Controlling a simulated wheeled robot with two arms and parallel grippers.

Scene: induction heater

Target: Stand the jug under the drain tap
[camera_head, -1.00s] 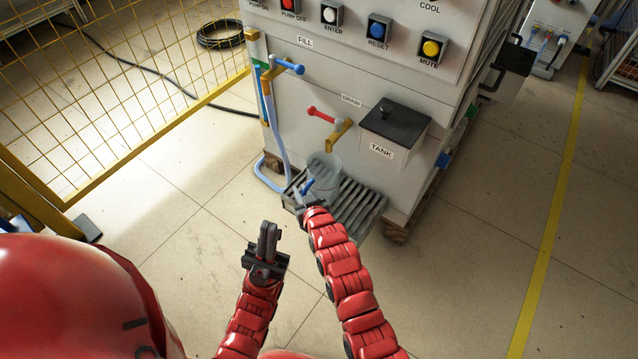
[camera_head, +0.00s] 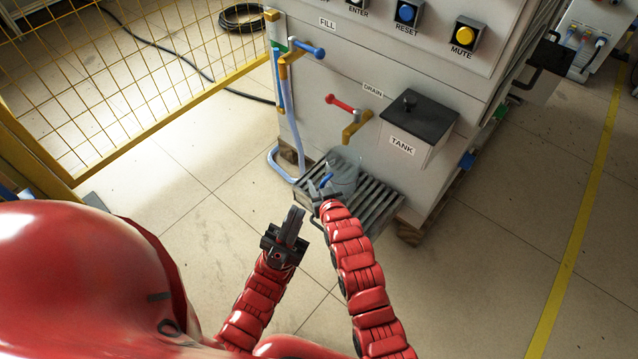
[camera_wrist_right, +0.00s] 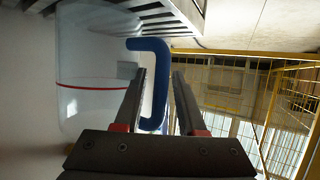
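The clear jug (camera_head: 344,172) with a blue handle stands on the slatted grate below the drain tap (camera_head: 356,127), which has a brass spout and red lever. I cannot tell whether it is exactly under the spout. In the right wrist view the jug (camera_wrist_right: 92,75) shows a red line, and its blue handle (camera_wrist_right: 158,85) lies between the fingers of my right gripper (camera_wrist_right: 164,80). A small gap shows beside the handle, so this gripper is open around it. The right gripper (camera_head: 318,208) is at the grate's near edge. My left gripper (camera_head: 295,222) is shut and empty, lower left.
The slatted grate (camera_head: 375,205) sits against the machine's front. The tank box (camera_head: 417,125) projects right of the tap. A blue-levered fill tap (camera_head: 306,49) and hose (camera_head: 290,125) are at left. A yellow mesh fence (camera_head: 130,100) stands further left. Floor at right is clear.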

